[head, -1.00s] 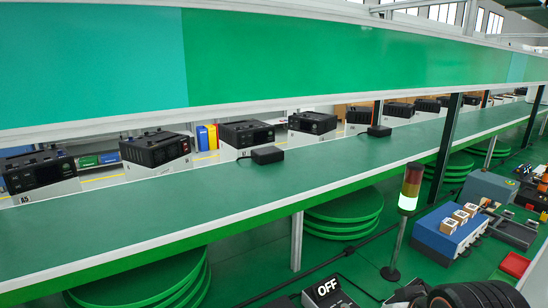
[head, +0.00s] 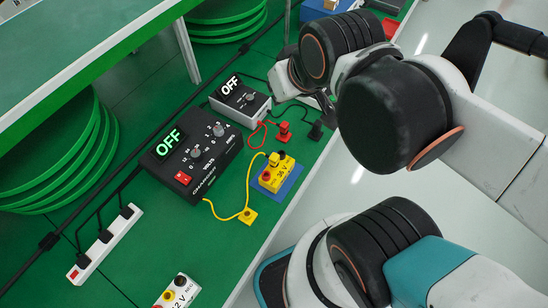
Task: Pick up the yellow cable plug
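The yellow cable plug (head: 248,216) lies on the green surface near its right edge, in the lower middle of the head view. A yellow cable (head: 227,214) runs from it towards the charger and up towards the yellow battery box. My gripper (head: 322,98) is mostly hidden behind my black and white arm links, above and to the right of the plug and well apart from it. I cannot make out its fingers or whether it holds anything.
A black charger (head: 193,153) with an "OFF" display stands left of the plug. A yellow 36 V battery box (head: 277,172) sits on a blue pad. A red plug (head: 284,131), a smaller "OFF" unit (head: 240,101), a power strip (head: 106,243) and a 12 V battery (head: 177,293) are nearby.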

